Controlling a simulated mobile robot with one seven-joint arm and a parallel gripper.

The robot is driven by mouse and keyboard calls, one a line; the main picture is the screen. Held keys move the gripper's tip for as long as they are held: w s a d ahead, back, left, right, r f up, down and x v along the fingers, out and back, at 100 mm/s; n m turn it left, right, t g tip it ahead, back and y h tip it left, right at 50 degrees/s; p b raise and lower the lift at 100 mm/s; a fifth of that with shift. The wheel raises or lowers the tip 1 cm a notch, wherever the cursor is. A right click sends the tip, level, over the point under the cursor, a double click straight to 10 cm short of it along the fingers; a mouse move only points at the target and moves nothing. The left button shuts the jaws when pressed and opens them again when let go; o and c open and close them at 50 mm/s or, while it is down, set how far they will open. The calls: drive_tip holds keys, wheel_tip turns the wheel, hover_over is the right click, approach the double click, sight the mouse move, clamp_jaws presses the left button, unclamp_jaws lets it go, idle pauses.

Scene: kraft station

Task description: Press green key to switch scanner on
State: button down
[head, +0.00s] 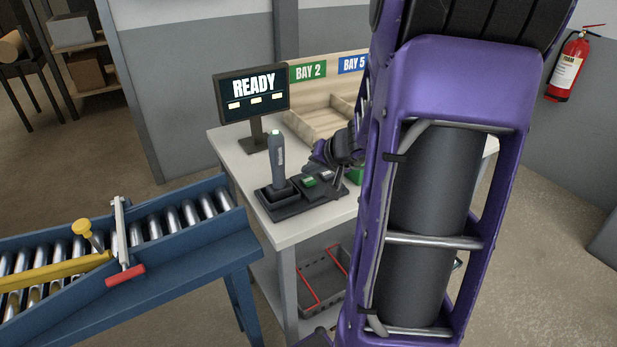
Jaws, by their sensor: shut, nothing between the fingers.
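The green key (310,181) sits on a dark base on the table, right of the upright grey scanner (278,158) in its cradle. The key's top is in plain view. My gripper (337,190) is shut and empty, pointing down just right of the green key, over or beside the right part of the dark base. I cannot tell whether its tips touch the base. A second, paler key (326,175) lies beside the green one, partly hidden by my gripper. A screen (252,94) behind the scanner reads "READY".
The table (229,147) carries wooden bays (318,118) behind my gripper, marked "BAY 2" and "BAY 5". A green thing (357,175) is partly hidden by my arm. A blue roller conveyor (190,257) stands left; a grey basket (325,283) sits below the tabletop.

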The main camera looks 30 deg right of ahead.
sight(311, 182)
drive_tip(key=shift+r+p, duration=1.6)
drive_tip(key=shift+r, duration=0.95)
